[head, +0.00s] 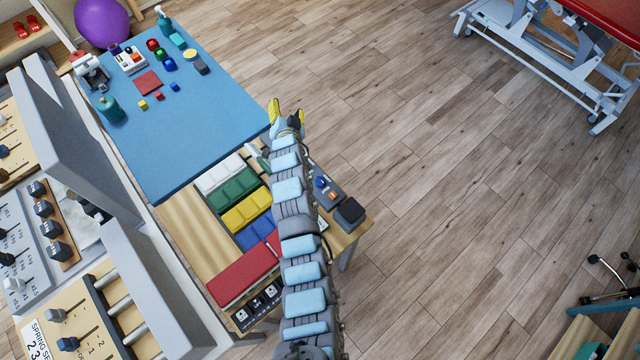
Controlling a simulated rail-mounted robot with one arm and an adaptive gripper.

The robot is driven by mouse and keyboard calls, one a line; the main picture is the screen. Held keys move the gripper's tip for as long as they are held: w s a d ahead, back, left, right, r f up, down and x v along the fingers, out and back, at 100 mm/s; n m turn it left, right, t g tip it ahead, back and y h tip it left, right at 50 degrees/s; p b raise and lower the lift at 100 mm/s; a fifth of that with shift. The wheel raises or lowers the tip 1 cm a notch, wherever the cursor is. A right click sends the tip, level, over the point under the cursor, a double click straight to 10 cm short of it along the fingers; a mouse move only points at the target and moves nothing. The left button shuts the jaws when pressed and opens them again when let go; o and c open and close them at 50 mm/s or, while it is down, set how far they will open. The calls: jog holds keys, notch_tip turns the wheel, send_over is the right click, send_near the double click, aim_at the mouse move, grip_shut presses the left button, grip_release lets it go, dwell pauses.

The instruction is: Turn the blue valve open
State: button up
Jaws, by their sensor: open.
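My arm rises from the bottom of the head view, and my gripper (287,112), with yellow fingertips, is at its top end. The gripper is open and nothing shows between its fingers. It is just past the right corner of the blue mat (215,125). A small blue part (321,182) sits on a dark grey box (327,190) at the table's right edge, just right of my arm, beside an orange part. It is too small to tell whether this is the blue valve or how it is turned. My arm hides part of the table there.
Coloured blocks in white, green (234,188), yellow and blue lie left of my arm, with a red slab (240,275). Small objects and a green bottle (109,108) stand on the mat. Tall grey panels (85,140) stand at left.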

notch_tip(320, 180, down, 5)
jog(key=w+d+m+g+h+b, duration=0.1)
jog(key=w+m+g+h+b, duration=0.1)
jog(key=m+g+h+b, duration=0.45)
jog(key=m+g+b, duration=0.4)
jog(key=m+g, duration=0.4)
send_near(319, 180)
jog(key=shift+n+g, duration=0.45)
jog(key=shift+n, duration=0.1)
jog(key=x, duration=0.7)
jog(key=w+b+x, duration=0.1)
jog(key=x, duration=0.2)
jog(key=shift+d+f, duration=0.15)
jog(key=shift+f, duration=0.2)
grip_shut()
